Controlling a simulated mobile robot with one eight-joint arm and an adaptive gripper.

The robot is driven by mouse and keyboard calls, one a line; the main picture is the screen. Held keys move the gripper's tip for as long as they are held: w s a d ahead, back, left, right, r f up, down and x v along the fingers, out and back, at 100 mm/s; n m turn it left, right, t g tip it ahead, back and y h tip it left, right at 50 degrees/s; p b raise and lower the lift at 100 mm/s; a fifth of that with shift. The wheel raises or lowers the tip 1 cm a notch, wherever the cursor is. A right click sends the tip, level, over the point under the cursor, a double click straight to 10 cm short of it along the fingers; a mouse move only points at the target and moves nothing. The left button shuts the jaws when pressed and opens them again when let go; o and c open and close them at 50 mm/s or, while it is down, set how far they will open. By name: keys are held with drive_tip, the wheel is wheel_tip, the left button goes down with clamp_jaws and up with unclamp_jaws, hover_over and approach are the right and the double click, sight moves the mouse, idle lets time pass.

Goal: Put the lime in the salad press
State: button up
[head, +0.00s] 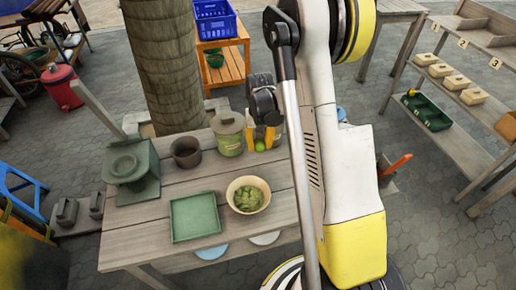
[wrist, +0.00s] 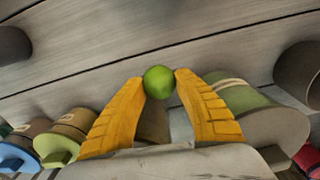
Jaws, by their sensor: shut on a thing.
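The lime (head: 260,146) is a small bright green ball at the back of the wooden table, right of the green-labelled canister. In the wrist view the lime (wrist: 159,82) sits between the tips of my gripper's yellow fingers (wrist: 160,84). My gripper (head: 262,138) is shut on it. I cannot tell how far the lime is above the tabletop. A dark green square device with a round top (head: 131,168), which looks like the salad press, stands at the table's left end, apart from my gripper.
A brown cup (head: 186,152) and the lidded canister (head: 229,134) stand between the green device and my gripper. A green tray (head: 195,217) and a bowl of green leaves (head: 248,195) are nearer. More lidded canisters (wrist: 67,139) show in the wrist view. A tree trunk (head: 165,65) rises behind.

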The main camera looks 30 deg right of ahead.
drive_tip(key=s+d+r+p, duration=0.3)
drive_tip(key=s+d+r, duration=0.35)
drive_tip(key=d, duration=0.35)
drive_tip(key=w+a+r+n, duration=0.1)
drive_tip(key=a+r+n, duration=0.1)
drive_tip(key=a, duration=1.1)
drive_tip(key=w+a+r+n, duration=0.1)
drive_tip(key=a+r+n, duration=0.1)
drive_tip(key=a, duration=1.1)
drive_tip(key=s+d+f, duration=0.2)
drive_tip(key=s+d, duration=0.1)
drive_tip(key=d, duration=0.4)
drive_tip(key=s+d+f, duration=0.2)
drive_tip(key=d, duration=0.5)
drive_tip(key=b, duration=0.3)
hover_over(238, 176)
wheel_tip(238, 176, down, 7)
drive_tip(key=shift+r, duration=0.15)
wheel_tip(238, 176, down, 4)
drive_tip(key=shift+f+b, duration=0.1)
drive_tip(key=shift+b, duration=0.8)
